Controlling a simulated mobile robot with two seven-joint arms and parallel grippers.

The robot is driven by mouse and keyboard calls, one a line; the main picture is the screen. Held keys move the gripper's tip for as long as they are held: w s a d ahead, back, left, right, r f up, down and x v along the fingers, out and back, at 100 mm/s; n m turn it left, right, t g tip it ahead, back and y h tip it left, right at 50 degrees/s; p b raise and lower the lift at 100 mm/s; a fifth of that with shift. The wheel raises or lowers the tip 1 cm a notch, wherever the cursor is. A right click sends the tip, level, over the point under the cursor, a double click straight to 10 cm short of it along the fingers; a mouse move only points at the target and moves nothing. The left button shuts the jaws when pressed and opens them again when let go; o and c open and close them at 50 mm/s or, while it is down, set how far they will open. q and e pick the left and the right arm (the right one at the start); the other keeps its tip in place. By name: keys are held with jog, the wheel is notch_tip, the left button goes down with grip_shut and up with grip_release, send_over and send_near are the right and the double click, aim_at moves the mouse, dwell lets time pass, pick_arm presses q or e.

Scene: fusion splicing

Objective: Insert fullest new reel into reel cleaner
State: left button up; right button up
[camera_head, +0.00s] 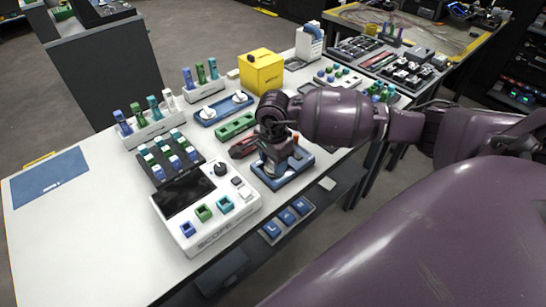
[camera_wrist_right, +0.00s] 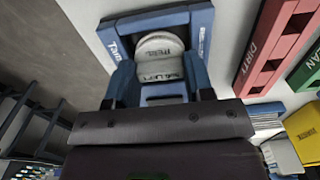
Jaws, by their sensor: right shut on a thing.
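My right gripper (camera_head: 272,168) is over a blue-framed stand (camera_head: 300,170) near the front edge of the table. In the right wrist view, my right gripper (camera_wrist_right: 160,85) is shut at a pale grey, round-topped reel (camera_wrist_right: 160,47). The reel sits within the blue frame (camera_wrist_right: 204,35); whether it is fully seated is unclear. The fingers hide part of it. A blue tray (camera_head: 202,119) behind holds two white round reels (camera_head: 239,97). My left gripper is not in view.
A white scope (camera_head: 238,212) stands in front. A yellow box (camera_head: 262,74) and racks of coloured pieces stand behind. The table's left end is mostly clear.

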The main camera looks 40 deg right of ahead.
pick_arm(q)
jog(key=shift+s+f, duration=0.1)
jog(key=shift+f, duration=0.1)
pick_arm(e)
jog(key=shift+f, duration=0.15)
jog(key=o, duration=0.9)
jog(key=shift+r+p, duration=1.25)
jog(key=shift+r, duration=1.8)
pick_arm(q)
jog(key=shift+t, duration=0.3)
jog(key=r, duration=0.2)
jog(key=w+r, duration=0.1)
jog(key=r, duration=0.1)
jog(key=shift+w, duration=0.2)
